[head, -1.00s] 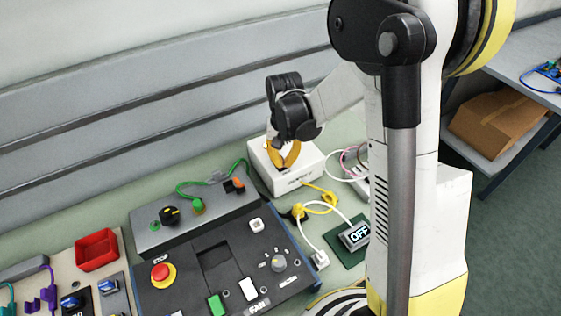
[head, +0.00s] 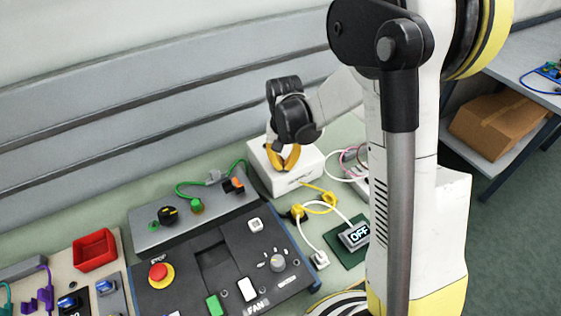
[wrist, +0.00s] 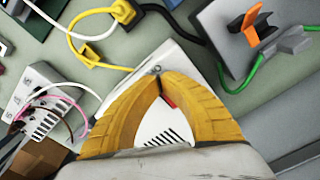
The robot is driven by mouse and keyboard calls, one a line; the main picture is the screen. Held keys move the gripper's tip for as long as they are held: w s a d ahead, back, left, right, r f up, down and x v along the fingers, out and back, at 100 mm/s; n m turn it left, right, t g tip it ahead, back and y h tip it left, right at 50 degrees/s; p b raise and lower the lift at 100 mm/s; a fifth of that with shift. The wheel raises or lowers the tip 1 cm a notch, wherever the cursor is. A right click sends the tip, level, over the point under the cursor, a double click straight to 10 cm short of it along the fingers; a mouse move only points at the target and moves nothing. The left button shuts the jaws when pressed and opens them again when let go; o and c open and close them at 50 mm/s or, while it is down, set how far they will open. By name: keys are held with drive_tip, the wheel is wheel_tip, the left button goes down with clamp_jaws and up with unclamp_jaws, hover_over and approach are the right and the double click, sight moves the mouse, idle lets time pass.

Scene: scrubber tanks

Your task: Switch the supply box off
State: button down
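A white box (head: 285,180), which looks like the supply box, stands on the green bench by the back wall. In the wrist view its white top (wrist: 178,58) and dark vent slots (wrist: 165,138) show around my fingers. A small red part (wrist: 169,101) shows between the fingers, mostly hidden; its position cannot be read. My gripper (head: 285,167) points down at the box top. In the wrist view its yellow fingertips (wrist: 160,76) meet, with nothing seen held. Whether they touch the box is unclear.
A yellow cable (head: 319,195) and white leads lie in front of the box. A grey box with an orange lever (head: 234,185) and a green cable stands to the left. A dark control panel (head: 180,292) with a red stop button lies in front.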

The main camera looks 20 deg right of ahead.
drive_tip(key=shift+w+r+p, duration=0.15)
drive_tip(key=shift+r+p, duration=0.65)
drive_tip(key=shift+r, duration=0.15)
drive_tip(key=shift+w+a+r+p, duration=0.1)
drive_tip(key=shift+w+r+p, duration=0.25)
drive_tip(key=shift+r+p, duration=0.2)
drive_tip(key=shift+w+a+r+p, duration=0.1)
drive_tip(key=shift+w+r+p, duration=0.2)
drive_tip(key=shift+r+p, duration=0.25)
wheel_tip(320, 180, up, 2)
drive_tip(key=shift+s+d+r+p, duration=0.1)
drive_tip(key=shift+p, duration=0.35)
drive_tip(key=shift+s, duration=0.1)
